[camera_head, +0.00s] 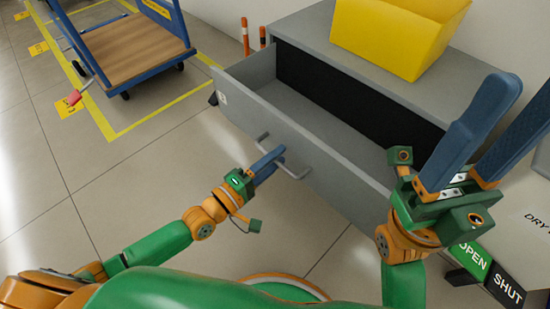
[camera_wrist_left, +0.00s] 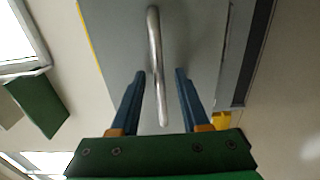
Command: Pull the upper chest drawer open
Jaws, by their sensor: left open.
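The grey upper chest drawer (camera_head: 325,165) stands pulled well out of the chest (camera_head: 300,30), and the part of its inside that shows is empty. Its metal bar handle (camera_head: 295,170) is on the front panel. My left gripper (camera_head: 272,160) is at the left part of this handle. In the left wrist view the handle (camera_wrist_left: 155,50) runs between the two parted blue fingers of my left gripper (camera_wrist_left: 159,76), with gaps on both sides. My right gripper (camera_head: 518,95) is raised in front of the drawer's right end, its blue fingers spread and empty.
A yellow bin (camera_head: 390,40) stands on the chest top. A blue cart with a wooden deck (camera_head: 133,48) stands at the back left. Orange posts (camera_head: 245,36) stand behind the chest. OPEN (camera_head: 472,262) and SHUT (camera_head: 506,287) signs are at lower right. The floor left of the drawer is clear.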

